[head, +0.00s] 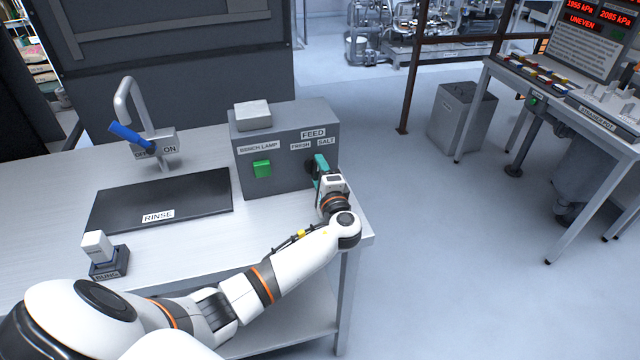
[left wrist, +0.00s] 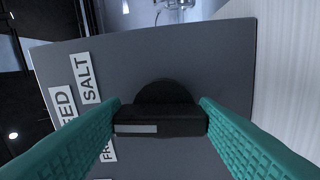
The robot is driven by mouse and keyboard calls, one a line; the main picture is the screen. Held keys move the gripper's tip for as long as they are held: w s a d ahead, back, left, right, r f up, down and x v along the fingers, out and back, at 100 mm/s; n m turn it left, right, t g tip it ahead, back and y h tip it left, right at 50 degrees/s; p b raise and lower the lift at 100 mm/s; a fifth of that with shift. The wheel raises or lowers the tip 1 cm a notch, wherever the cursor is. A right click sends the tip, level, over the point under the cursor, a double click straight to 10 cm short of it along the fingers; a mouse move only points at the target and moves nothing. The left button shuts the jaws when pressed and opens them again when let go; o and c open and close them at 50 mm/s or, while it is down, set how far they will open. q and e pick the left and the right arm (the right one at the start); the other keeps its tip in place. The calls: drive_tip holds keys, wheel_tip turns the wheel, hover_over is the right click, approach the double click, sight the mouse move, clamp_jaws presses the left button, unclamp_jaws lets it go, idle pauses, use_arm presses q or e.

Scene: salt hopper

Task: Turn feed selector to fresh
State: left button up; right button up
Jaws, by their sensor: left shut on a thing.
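The feed selector is a black knob (left wrist: 160,120) on the front of a grey box (head: 285,179), under the FEED label (head: 312,133) with FRESH (head: 300,146) and SALT (head: 326,142) beneath it. My left gripper (left wrist: 160,122) is shut on the knob's bar, one teal finger on each side. In the left wrist view the bar has a pale mark toward its left end. In the head view the left gripper (head: 317,168) hides most of the knob, so its setting is hard to read there. My right gripper is not in view.
A green BENCH LAMP switch (head: 262,169) is on the same box, left of the selector. A RINSE tray (head: 165,200), a tap with a blue lever (head: 130,134) and a BUNG block (head: 108,262) are on the bench.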

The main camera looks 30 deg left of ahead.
use_arm(q)
drive_tip(key=n+b, duration=0.4)
drive_tip(key=b, duration=0.1)
drive_tip(key=n+b, duration=0.2)
drive_tip(key=b, duration=0.1)
drive_tip(key=shift+s+f, duration=0.1)
drive_tip(key=shift+f, duration=0.25)
drive_tip(key=shift+r+n+b, duration=0.3)
drive_tip(key=shift+n+b, duration=0.9)
drive_tip(key=shift+b, duration=0.1)
drive_tip(key=o, duration=1)
drive_tip(key=shift+r, duration=0.1)
drive_tip(key=shift+s, duration=0.1)
drive_tip(key=b+v, duration=0.1)
drive_tip(key=v, duration=1.1)
